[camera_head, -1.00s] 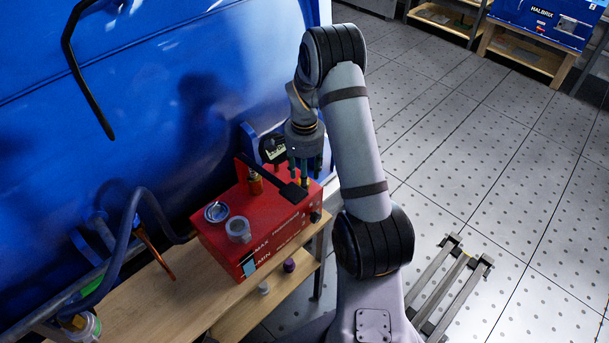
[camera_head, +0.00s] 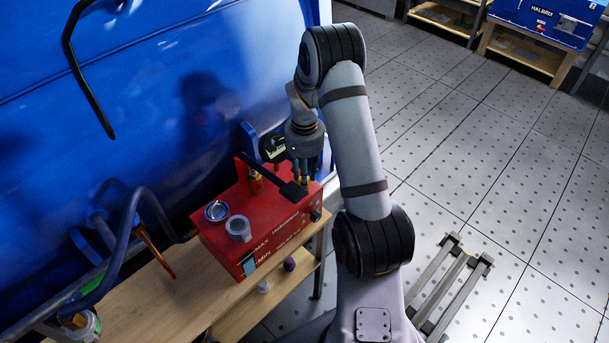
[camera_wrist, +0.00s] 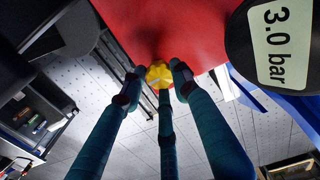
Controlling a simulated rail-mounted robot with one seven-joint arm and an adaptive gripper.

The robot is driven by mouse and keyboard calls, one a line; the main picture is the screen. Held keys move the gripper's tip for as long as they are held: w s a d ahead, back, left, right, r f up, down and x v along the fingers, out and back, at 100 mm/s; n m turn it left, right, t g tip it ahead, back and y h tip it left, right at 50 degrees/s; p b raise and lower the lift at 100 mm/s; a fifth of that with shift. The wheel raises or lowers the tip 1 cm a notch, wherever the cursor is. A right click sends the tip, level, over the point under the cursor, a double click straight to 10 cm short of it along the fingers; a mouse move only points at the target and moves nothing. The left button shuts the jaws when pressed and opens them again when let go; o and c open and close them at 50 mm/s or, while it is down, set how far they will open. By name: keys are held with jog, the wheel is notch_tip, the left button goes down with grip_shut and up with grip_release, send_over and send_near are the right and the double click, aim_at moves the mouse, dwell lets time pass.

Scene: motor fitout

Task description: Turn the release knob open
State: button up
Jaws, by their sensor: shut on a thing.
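The release knob (camera_wrist: 159,74) is small and yellow with a lobed top, at the red surface in the wrist view. My gripper (camera_wrist: 155,82) has three teal fingers with dark tips. The fingers close in around the knob from its sides, and the gripper is shut on it. In the head view my gripper (camera_head: 304,172) points down at the far right end of the red box (camera_head: 262,209). There its fingers largely hide the knob. How far the knob is turned cannot be told.
A gauge reading 3.0 bar (camera_wrist: 282,43) stands close beside the fingers. A black lever (camera_head: 293,190) lies over the box near them. A clear cup (camera_head: 238,229) and a round metal-rimmed item (camera_head: 216,211) sit on top. A blue panel (camera_head: 170,80) rises behind the wooden bench (camera_head: 165,300).

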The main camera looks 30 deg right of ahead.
jog(key=shift+w+d+r+n+b, duration=0.15)
jog(key=shift+w+n+b, duration=0.15)
jog(key=shift+n, duration=0.4)
jog(key=shift+c, duration=0.4)
jog(key=shift+n, duration=0.5)
jog(key=n+b, duration=0.1)
jog(key=n, duration=0.3)
jog(key=shift+n+b, duration=0.3)
jog(key=shift+b, duration=0.05)
jog(key=n, duration=0.3)
jog(key=shift+w+n, duration=0.1)
jog(key=shift+n, duration=0.2)
jog(key=n, duration=0.3)
jog(key=shift+n+b, duration=0.3)
jog(key=shift+b, duration=0.05)
jog(key=n, duration=0.5)
jog(key=shift+a, duration=0.25)
jog(key=n, duration=0.4)
jog(key=shift+a, duration=0.15)
jog(key=shift+n, duration=0.5)
